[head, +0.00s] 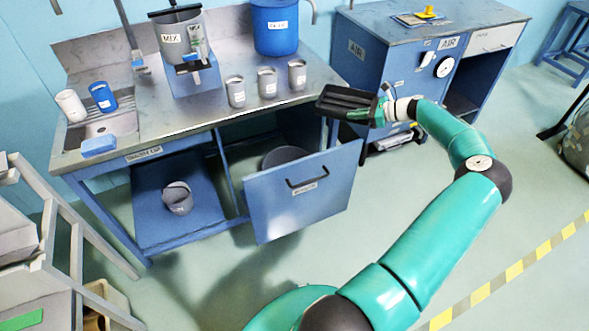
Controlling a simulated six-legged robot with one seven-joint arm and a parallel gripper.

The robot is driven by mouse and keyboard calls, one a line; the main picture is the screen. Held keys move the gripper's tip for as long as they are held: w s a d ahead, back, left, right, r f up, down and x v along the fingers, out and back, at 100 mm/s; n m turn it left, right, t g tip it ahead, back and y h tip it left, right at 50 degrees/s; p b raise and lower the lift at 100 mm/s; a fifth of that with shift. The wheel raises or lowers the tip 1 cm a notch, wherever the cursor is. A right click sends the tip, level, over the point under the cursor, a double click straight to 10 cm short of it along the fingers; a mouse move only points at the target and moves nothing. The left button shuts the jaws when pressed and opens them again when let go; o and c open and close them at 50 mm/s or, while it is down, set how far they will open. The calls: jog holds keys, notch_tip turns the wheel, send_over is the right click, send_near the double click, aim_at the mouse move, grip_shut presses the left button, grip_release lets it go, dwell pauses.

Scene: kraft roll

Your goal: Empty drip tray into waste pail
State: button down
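The drip tray (343,102) is a dark, shallow rectangular tray, held level or nearly so past the right front corner of the steel bench. My gripper (376,110) is at the tray's right end and appears shut on it; the fingertips are small and partly hidden. Whether the tray holds liquid cannot be told. A dark round pail (284,157), seemingly the waste pail, sits behind the front of a pulled-out blue drawer (300,200). Only its upper part shows. The tray is above and to the right of the pail.
A MIX pot (181,38) on a blue stand, several grey cups (267,82) and a blue bucket (275,25) stand on the bench. A sink (105,125) is at left. A blue AIR cabinet (420,65) stands right of the tray. The right floor is mostly clear.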

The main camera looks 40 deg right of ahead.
jog(key=shift+d+r, duration=0.15)
jog(key=shift+r, duration=2.15)
jog(key=shift+s, duration=0.1)
